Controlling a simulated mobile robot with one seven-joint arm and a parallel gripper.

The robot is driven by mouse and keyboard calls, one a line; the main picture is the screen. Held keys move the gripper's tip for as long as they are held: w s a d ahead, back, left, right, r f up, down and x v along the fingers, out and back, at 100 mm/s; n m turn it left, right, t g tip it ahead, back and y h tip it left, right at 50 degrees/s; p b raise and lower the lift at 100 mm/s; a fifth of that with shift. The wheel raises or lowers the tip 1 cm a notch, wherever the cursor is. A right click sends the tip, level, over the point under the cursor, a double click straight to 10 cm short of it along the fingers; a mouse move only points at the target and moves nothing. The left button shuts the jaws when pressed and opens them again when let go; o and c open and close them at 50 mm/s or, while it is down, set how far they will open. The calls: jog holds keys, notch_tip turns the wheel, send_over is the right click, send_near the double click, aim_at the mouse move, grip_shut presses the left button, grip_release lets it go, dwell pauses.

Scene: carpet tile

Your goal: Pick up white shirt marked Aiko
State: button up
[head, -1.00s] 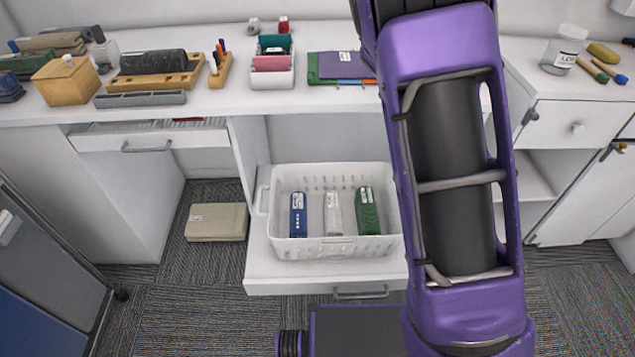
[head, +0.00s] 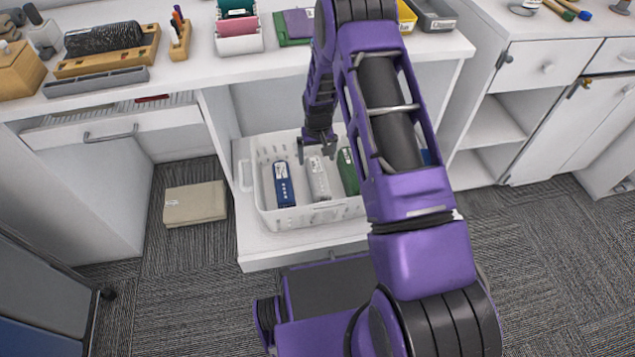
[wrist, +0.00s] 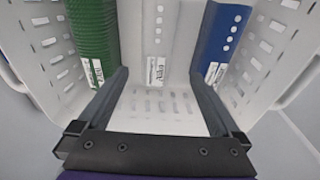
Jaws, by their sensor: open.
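The white shirt marked Aiko (head: 319,178) is a folded white bundle standing in the white basket (head: 300,215), between a blue folded item (head: 284,184) and a green folded item (head: 348,172). In the wrist view the white shirt (wrist: 160,40) is at top centre, and its label reads "Aiko". My gripper (head: 317,150) is over the back part of the basket, above the white shirt. In the wrist view my gripper (wrist: 160,85) is open and empty, its fingers reaching toward either side of the shirt. Part of the basket's right side is hidden by my arm.
The basket sits on a pulled-out drawer (head: 270,255) under the white desk. The blue item (wrist: 220,42) and green item (wrist: 95,38) flank the shirt closely. The desktop above holds a pink and white box (head: 238,40) and other office items.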

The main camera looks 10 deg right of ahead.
aim_at(319, 175)
jog(key=f, duration=0.6)
jog(key=shift+w+b, duration=0.35)
jog(key=shift+b, duration=0.05)
jog(key=f, duration=0.4)
jog(key=shift+s+d+f+b, duration=0.25)
jog(key=shift+s+d+b, duration=0.05)
jog(key=shift+b, duration=0.05)
jog(key=shift+f, duration=0.45)
jog(key=shift+w, duration=0.1)
jog(key=c, duration=1.5)
